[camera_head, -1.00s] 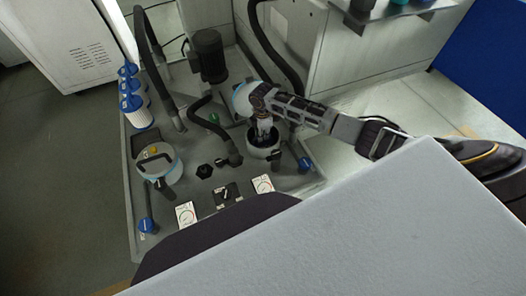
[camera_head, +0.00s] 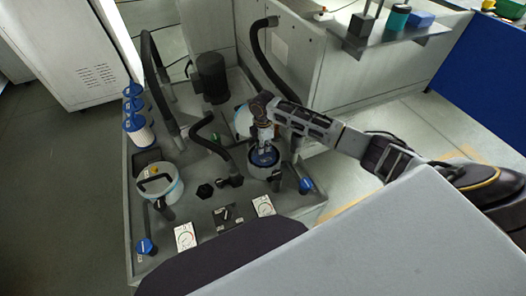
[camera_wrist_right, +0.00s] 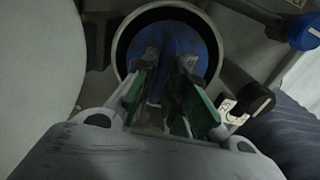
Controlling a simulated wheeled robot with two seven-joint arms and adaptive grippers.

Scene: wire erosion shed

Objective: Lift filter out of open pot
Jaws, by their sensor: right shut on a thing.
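The open pot (camera_head: 264,172) is a round vessel at the right of the grey filter bench. In the head view the blue top of the filter (camera_head: 266,158) shows at about the level of its rim. My right gripper (camera_head: 264,147) points down into the pot mouth. In the right wrist view its fingers (camera_wrist_right: 168,68) are shut on the raised blue middle of the filter (camera_wrist_right: 200,40), inside the pot's pale rim (camera_wrist_right: 118,38). The filter's lower body is hidden by the pot. My left gripper is not in view.
A closed pot (camera_head: 160,185) with a handled lid stands left on the bench. A pale round lid (camera_head: 241,120) is just behind the open pot. Several blue-capped filters (camera_head: 137,128) stand at the left edge. Black hoses (camera_head: 160,90), a dark motor (camera_head: 212,76) and a blue-handled valve (camera_head: 305,185) are close by.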

